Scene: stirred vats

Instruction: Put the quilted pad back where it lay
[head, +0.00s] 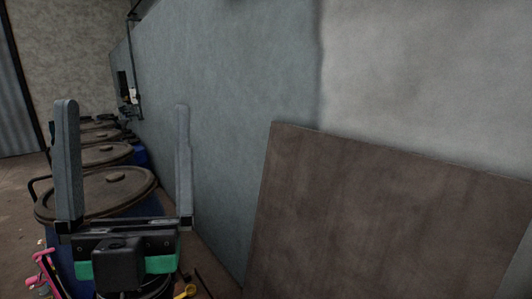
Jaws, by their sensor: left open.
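My left gripper (124,165) is in the lower left of the head view, with its two grey fingers pointing up and wide apart. Nothing is held between the fingers. Behind the gap, the nearest lidded vat (100,192) is seen. I see no quilted pad in this view. My right gripper is not in view.
Several blue vats with brown lids stand in a row along the wall, running back from the nearest one. A large brown panel (380,220) leans against the blue-grey wall (240,110) at the right. A pink object (43,270) lies low at the left. Bare floor (16,200) shows at the far left.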

